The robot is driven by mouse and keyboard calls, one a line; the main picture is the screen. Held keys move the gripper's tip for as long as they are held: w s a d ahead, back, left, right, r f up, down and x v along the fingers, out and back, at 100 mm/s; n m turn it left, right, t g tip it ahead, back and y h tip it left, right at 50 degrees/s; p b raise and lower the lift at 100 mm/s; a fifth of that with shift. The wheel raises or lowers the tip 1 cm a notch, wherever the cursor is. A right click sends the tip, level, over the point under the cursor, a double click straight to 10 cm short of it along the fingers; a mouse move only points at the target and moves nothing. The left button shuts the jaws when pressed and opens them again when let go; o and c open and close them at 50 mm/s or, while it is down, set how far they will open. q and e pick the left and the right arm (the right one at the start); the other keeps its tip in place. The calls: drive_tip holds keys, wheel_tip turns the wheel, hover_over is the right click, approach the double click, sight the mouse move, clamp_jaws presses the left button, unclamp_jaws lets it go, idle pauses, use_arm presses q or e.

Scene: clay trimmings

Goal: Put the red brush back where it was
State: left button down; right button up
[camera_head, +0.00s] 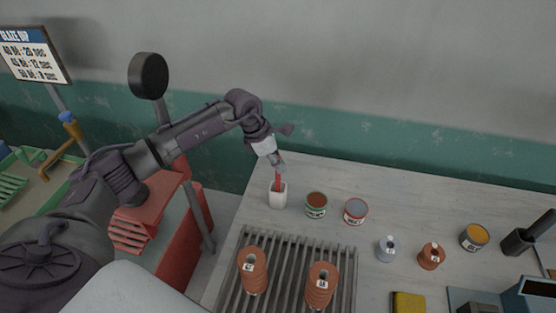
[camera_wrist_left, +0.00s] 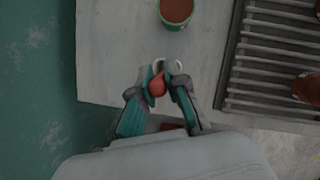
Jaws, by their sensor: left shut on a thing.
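My left gripper (camera_head: 279,166) is above the cup, shut on the upper end of the brush. In the left wrist view the gripper (camera_wrist_left: 163,72) closes around the red brush (camera_wrist_left: 157,86), and only a bit of the white cup's rim shows behind the fingers. The brush's lower end is hidden in the cup, so I cannot tell whether it touches the bottom. My right gripper is not in view.
A slatted rack (camera_head: 245,303) with two stacks of brown pieces (camera_head: 253,271) lies in front. The table's left edge is close to the cup.

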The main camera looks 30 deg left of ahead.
use_arm(q)
drive_tip(key=shift+f, duration=0.35)
drive_tip(key=c, duration=1.2)
unclamp_jaws()
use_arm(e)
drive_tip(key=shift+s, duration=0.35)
use_arm(q)
drive_tip(key=p+v, duration=0.2)
drive_tip(key=v, duration=0.5)
drive_tip(key=shift+a+r+p, duration=0.15)
drive_tip(key=shift+r+p, duration=0.15)
drive_tip(key=shift+p, duration=0.05)
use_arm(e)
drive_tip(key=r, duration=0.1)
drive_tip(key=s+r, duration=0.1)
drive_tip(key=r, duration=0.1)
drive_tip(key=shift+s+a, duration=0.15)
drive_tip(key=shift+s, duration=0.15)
